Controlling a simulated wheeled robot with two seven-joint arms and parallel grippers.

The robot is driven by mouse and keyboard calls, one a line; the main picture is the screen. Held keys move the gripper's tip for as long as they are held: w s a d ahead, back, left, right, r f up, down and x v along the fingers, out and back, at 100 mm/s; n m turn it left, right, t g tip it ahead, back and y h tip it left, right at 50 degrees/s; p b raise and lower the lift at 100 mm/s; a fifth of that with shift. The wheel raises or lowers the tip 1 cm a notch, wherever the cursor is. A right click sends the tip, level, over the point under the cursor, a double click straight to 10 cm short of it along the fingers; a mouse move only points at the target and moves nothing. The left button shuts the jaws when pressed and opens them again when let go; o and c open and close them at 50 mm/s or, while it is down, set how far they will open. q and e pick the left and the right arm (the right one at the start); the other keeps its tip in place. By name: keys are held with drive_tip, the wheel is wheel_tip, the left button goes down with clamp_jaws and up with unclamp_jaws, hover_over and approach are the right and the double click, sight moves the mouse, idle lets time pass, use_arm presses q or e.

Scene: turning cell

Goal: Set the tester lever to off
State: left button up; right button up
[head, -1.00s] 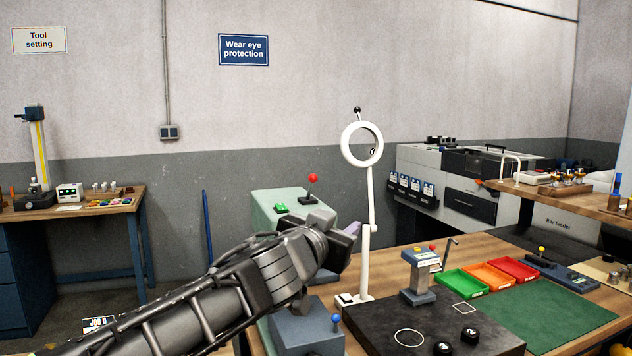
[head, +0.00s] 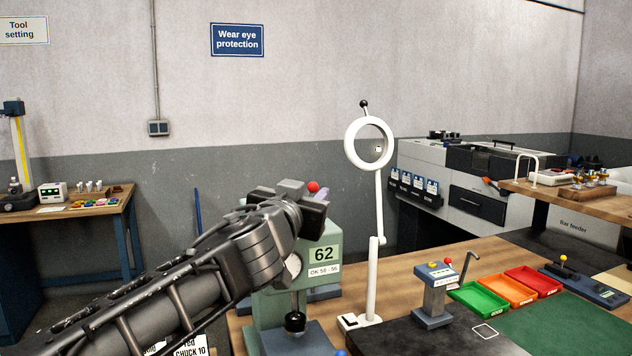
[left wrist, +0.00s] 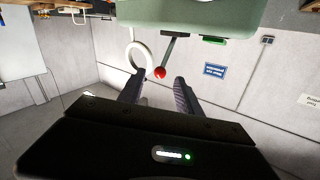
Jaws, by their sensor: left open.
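The tester (head: 325,240) is a pale green machine with a "62" display and an "OK" range label, standing on the bench. Its lever carries a red ball knob (head: 314,187), which shows just above my left gripper (head: 308,195) in the head view. In the left wrist view, the tester body (left wrist: 195,18) is at the top, and the lever's dark rod (left wrist: 171,48) ends in the red knob (left wrist: 160,73). The knob appears between the open fingertips (left wrist: 157,84); I cannot tell whether they touch it. My left forearm hides part of the tester. My right gripper is not in view.
A white ring magnifier lamp (head: 378,215) stands right of the tester. A small blue-grey device (head: 436,295) with a crank stands farther right, beside green, orange and red trays (head: 535,281).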

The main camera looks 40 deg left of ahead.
sight(314, 186)
use_arm(q)
drive_tip(key=shift+s+d, duration=0.1)
drive_tip(key=shift+p+x, duration=0.85)
drive_tip(key=shift+x, duration=3.2)
drive_tip(key=shift+s, duration=0.1)
drive_tip(key=shift+c, duration=0.2)
clamp_jaws()
